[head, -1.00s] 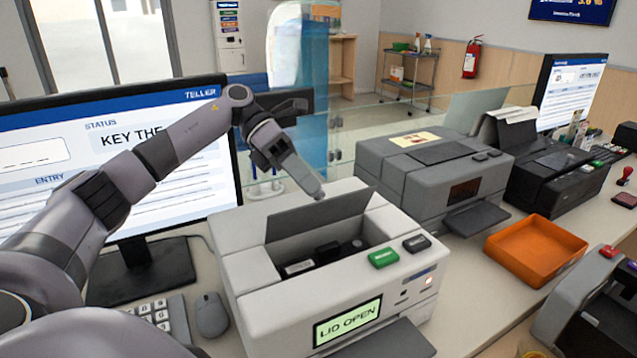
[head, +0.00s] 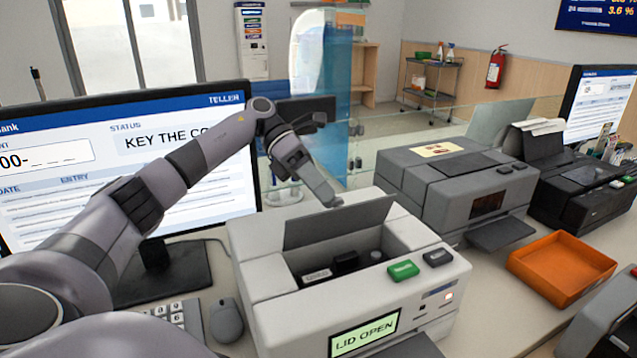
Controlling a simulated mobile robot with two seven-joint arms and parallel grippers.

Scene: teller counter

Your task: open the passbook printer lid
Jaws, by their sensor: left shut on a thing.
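The passbook printer (head: 262,262) is a light grey box on the counter, in the middle of the head view. Its dark grey lid (head: 325,228) stands raised at the back of the opening, and dark parts show inside. The printer's display (head: 364,333) reads "LID OPEN". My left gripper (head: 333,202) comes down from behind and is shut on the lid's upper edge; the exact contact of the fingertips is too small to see. My right gripper is not in view.
A monitor (head: 70,150) stands at the left, with a keyboard and mouse (head: 226,320) before it. A darker printer (head: 455,185) stands to the right, and an orange tray (head: 562,265) lies on the counter. A glass screen runs behind.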

